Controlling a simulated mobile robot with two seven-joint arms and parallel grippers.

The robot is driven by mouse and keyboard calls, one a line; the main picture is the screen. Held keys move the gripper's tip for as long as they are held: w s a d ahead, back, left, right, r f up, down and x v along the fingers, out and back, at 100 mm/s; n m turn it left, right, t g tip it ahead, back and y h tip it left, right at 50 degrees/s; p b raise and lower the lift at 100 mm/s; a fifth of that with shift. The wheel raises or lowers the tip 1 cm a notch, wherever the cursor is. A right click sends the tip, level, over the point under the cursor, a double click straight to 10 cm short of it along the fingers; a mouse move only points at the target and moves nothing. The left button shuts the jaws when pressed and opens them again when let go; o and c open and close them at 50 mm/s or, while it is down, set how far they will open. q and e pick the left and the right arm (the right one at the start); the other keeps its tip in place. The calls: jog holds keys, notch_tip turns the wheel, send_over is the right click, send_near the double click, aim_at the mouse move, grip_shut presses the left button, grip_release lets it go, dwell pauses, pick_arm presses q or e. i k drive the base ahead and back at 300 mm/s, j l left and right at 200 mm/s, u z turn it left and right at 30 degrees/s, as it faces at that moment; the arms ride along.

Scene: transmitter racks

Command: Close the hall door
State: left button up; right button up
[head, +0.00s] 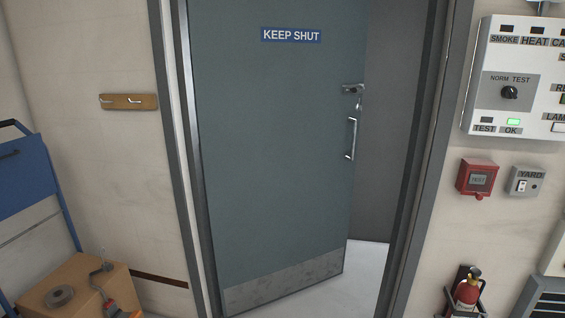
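The hall door (275,150) is a grey-green panel with a blue "KEEP SHUT" sign (291,35) near its top and a metal kick plate (285,282) at its foot. It stands ajar, with a gap between its right edge and the right side of the door frame (428,150). A lock fitting (352,89) and a vertical pull handle (351,139) sit near its right edge. Pale floor (365,270) and a grey surface show through the gap. Neither of my grippers is in view.
A blue cart (28,178) and a cardboard box (75,280) with tape and a tool stand at left. A hook board (128,101) hangs on the left wall. At right are an alarm panel (520,75), a red call point (478,179), a yard switch (525,182) and a fire extinguisher (466,291).

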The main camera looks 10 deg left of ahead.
aim_at(278, 122)
jog(key=i+j, duration=0.45)
jog(key=i+j+u, duration=0.1)
jog(key=i+j, duration=0.35)
jog(key=i, duration=0.2)
jog(key=i+j, duration=0.4)
jog(key=i, duration=0.2)
jog(key=i+j+u, duration=0.1)
jog(key=i+j, duration=0.3)
jog(key=i, duration=0.15)
